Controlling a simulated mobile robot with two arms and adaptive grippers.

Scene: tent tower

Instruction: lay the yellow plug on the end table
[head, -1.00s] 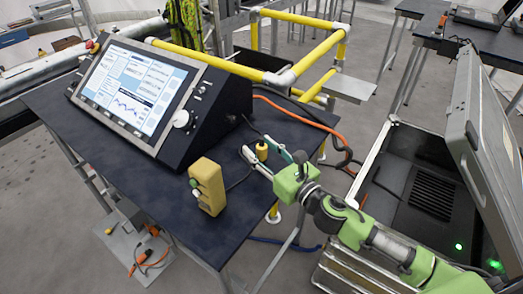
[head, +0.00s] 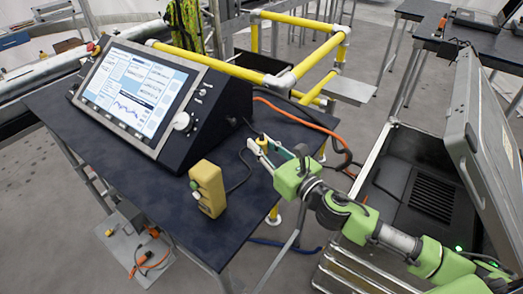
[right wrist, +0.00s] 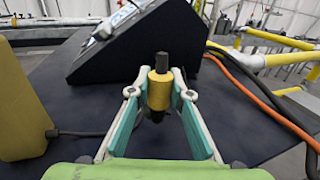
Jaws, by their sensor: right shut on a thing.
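The yellow plug (right wrist: 159,90) has a black top and black lower end and stands upright between the fingertips of my right gripper (right wrist: 159,95). The right gripper is shut on it. In the head view the plug (head: 262,143) is partly covered by the fingers of the right gripper (head: 264,148), over the right part of the dark blue table (head: 130,180). I cannot tell whether its lower end touches the tabletop. My left gripper is out of view. Which table is the end table is not clear from the pictures.
A console with a lit screen (head: 137,92) fills the table's back. A yellow button box (head: 208,188) stands near the front edge. An orange cable (head: 290,113) and black cables lie at the right. An open grey case (head: 420,170) stands right. Another dark table (head: 490,48) is behind.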

